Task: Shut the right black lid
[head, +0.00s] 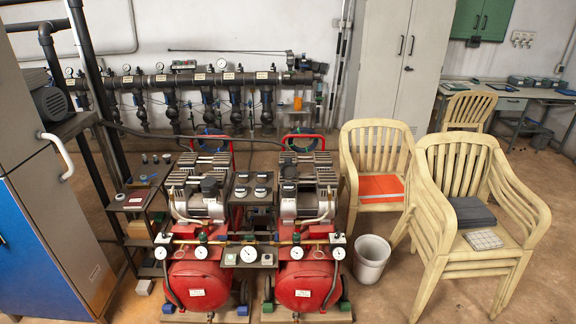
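I cannot make out a clearly open black lid in the head view. Two red compressors (197,285) (304,285) stand side by side in the middle. Between them is a dark panel (251,199) with small round pale-topped parts; I cannot tell whether any of these is a lid. A dark manifold pipe (190,79) with gauges and several black vertical fittings (235,105) runs along the back wall; it is too small to tell lids on it. Neither of my grippers shows in the view.
A grey and blue cabinet (62,215) is at the left, beside a small dark shelf (134,199). A white bucket (371,259) and cream chairs (462,262) stand to the right. A tall grey cabinet (388,62) is behind them. Bare floor shows at the front right.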

